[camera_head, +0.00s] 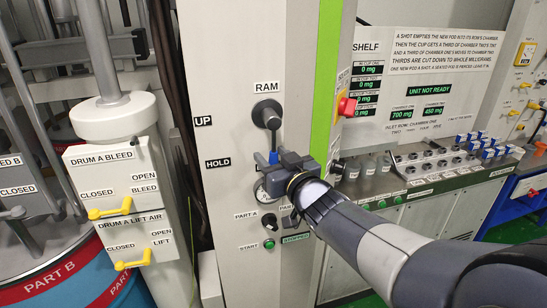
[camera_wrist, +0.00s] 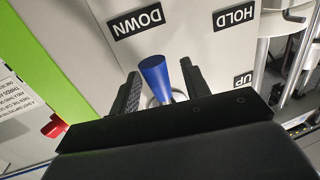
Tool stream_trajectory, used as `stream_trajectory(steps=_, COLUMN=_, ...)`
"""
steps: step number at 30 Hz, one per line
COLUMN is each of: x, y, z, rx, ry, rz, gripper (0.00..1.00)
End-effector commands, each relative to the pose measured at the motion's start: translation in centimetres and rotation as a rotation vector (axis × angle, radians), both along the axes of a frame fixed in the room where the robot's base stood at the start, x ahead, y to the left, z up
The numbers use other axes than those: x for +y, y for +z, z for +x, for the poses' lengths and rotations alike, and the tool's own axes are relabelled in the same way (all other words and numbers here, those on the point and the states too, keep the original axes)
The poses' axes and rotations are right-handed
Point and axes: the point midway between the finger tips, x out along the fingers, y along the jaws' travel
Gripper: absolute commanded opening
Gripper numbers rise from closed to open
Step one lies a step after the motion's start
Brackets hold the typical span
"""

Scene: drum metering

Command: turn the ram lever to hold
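The RAM lever (camera_head: 272,123) is a dark arm on a round hub on the white cabinet front, under the RAM label (camera_head: 267,87). It points down in the head view, and its blue handle (camera_head: 273,157) is at the lower end. In the wrist view the blue handle (camera_wrist: 158,75) stands between the two fingers of my gripper (camera_wrist: 160,68), with gaps visible at its sides. My gripper (camera_head: 278,160) is open around it. The HOLD label (camera_head: 217,163) is left of the handle. In the wrist view the DOWN label (camera_wrist: 137,20) is nearest the handle.
The UP label (camera_head: 203,121) is above HOLD. A red emergency button (camera_head: 347,106) juts out at the cabinet's right edge. A dial (camera_head: 264,190) and a green START button (camera_head: 269,243) lie below the lever. Yellow drum valves (camera_head: 110,210) are at left.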

Motion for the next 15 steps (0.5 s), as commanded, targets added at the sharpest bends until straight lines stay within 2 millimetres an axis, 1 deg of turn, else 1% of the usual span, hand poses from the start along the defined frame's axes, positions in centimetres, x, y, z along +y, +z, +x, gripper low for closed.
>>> stream_trajectory(steps=1, x=-0.01, y=0.00, z=0.00, rx=0.000, ry=0.000, rz=0.000, gripper=0.40)
stream_trajectory(steps=2, x=-0.02, y=0.00, z=-0.01, rx=0.000, ry=0.000, rz=0.000, gripper=0.37)
stream_trajectory(steps=15, x=-0.02, y=0.00, z=-0.02, rx=0.000, ry=0.000, rz=0.000, gripper=0.01)
